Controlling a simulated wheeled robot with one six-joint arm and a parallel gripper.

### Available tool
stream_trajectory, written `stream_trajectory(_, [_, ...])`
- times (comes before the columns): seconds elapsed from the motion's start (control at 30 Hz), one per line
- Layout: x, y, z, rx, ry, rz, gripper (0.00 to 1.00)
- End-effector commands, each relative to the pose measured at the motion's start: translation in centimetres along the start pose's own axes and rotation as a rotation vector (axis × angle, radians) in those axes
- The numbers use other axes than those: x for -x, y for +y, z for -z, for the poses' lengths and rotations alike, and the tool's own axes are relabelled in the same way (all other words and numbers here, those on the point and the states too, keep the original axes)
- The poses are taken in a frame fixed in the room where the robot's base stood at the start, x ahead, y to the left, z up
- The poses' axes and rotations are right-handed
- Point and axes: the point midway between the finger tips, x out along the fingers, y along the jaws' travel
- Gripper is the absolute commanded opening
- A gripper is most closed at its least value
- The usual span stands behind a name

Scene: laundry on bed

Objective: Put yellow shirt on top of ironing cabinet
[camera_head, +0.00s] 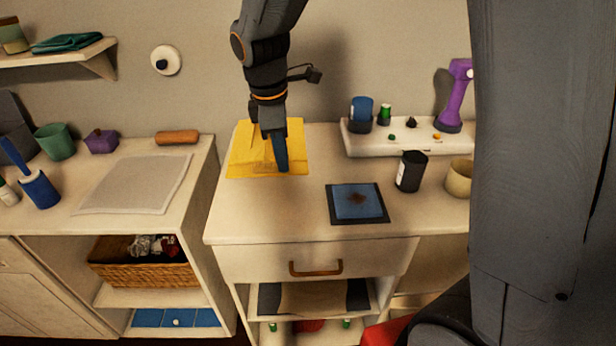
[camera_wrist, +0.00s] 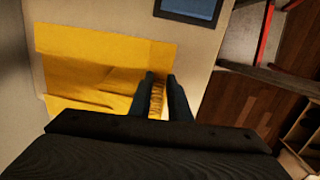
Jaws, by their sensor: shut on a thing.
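The yellow shirt (camera_head: 240,152) is a flat, folded yellow cloth at the back left of the white cabinet top (camera_head: 300,222). My gripper (camera_head: 279,152) points down onto the shirt from above. In the wrist view my gripper (camera_wrist: 162,88) is shut on a bunched bit of the shirt's edge between the two dark fingers. The rest of the shirt (camera_wrist: 90,60) spreads flat to the left there. The shirt's part behind the fingers is hidden in the head view.
A blue square on a dark mat (camera_head: 358,202), a black cup (camera_head: 411,171) and a beige cup (camera_head: 459,178) stand on the same top. A white raised tray (camera_head: 365,143) with small items is at the back right. The front left of the top is bare.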

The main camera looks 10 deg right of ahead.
Motion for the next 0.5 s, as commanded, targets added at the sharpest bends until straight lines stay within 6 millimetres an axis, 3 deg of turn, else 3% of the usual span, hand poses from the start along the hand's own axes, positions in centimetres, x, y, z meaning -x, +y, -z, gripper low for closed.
stream_trajectory(0.13, [-2.7,-0.4,0.1,-0.001,-0.002,0.004,0.00])
stream_trajectory(0.5, [-6.9,-0.8,0.4,-0.001,-0.002,0.004,0.00])
